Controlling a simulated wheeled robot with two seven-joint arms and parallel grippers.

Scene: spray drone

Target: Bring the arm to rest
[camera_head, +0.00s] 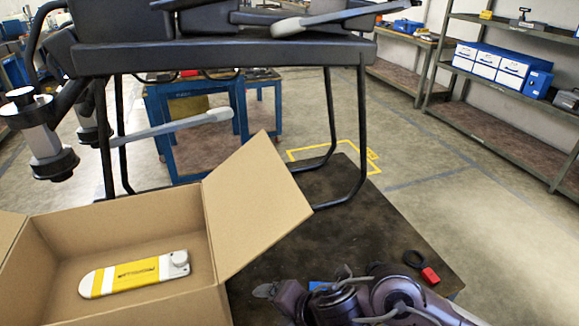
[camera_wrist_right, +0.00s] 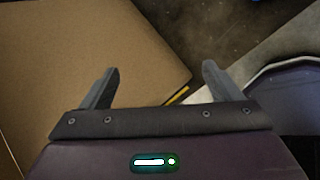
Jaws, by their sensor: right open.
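My right arm comes in at the bottom right of the head view, over the dark tabletop (camera_head: 352,225). Its gripper (camera_head: 268,291) is just right of the cardboard box, partly hidden by its own links. In the right wrist view, the two fingers of my right gripper (camera_wrist_right: 160,84) are spread apart with nothing between them. A cardboard flap (camera_wrist_right: 80,60) fills the left of that view beyond the fingers; contact cannot be told. My left arm and gripper are not in view.
An open cardboard box (camera_head: 222,235) holds a yellow and white flat device (camera_head: 135,274). A large dark drone (camera_head: 220,52) on leg frames stands behind it. A black ring with a red tab (camera_head: 428,274) lies right of my arm. Shelves (camera_head: 500,85) stand far right.

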